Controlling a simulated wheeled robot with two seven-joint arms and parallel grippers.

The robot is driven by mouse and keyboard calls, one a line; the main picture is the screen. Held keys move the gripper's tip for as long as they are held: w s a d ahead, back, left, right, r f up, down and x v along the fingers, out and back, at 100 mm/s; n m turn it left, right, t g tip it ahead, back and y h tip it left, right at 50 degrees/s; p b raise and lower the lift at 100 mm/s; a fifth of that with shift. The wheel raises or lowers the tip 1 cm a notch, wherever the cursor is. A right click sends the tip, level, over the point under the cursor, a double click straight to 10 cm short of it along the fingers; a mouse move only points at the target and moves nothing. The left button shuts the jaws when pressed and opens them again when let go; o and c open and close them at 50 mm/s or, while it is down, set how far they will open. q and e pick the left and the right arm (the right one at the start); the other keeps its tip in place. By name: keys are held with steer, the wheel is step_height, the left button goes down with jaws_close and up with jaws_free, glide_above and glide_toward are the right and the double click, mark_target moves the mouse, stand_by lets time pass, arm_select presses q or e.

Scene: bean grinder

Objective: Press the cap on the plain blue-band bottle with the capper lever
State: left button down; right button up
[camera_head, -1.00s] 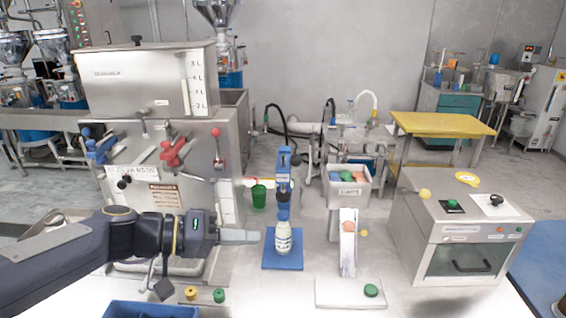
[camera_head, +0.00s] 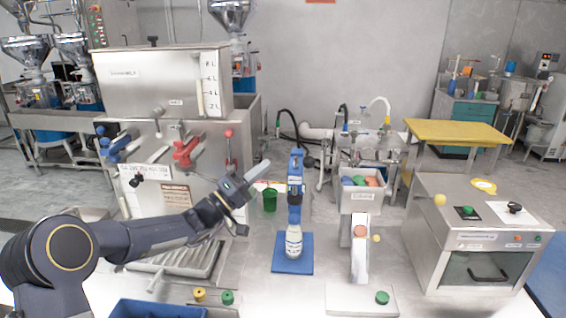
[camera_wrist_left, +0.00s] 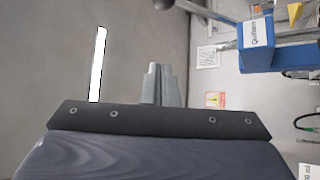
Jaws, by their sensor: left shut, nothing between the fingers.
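The bottle (camera_head: 293,244), white with a blue band, stands upright on the blue base (camera_head: 284,267) of the capper. The blue capper column (camera_head: 295,185) rises over it, and its head hides the bottle's top, so I cannot tell how the cap sits. A dark knob (camera_head: 309,162) shows right of the capper's upper part. My left gripper (camera_head: 262,168) is shut and empty, raised left of the capper head and apart from it. In the left wrist view, its fingers (camera_wrist_left: 157,72) are together; a blue labelled part (camera_wrist_left: 258,42) and a dark ball (camera_wrist_left: 163,4) lie beyond. My right gripper is not in view.
The steel machine (camera_head: 150,125) with red and blue valve handles stands behind my left arm. A green cup (camera_head: 270,200) is behind the capper on the left. A bin of coloured pieces (camera_head: 362,200) and a white stand (camera_head: 360,262) are to the right. A blue tray (camera_head: 160,309) is in front.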

mark_target(308, 165)
arm_select(q)
steer(key=p+x, duration=0.5)
steer(key=x, duration=0.4)
steer(key=s+d+f, duration=0.1)
steer(key=s+d+f+p, duration=0.1)
steer(key=shift+s+d, duration=0.1)
steer(key=shift+s, duration=0.15)
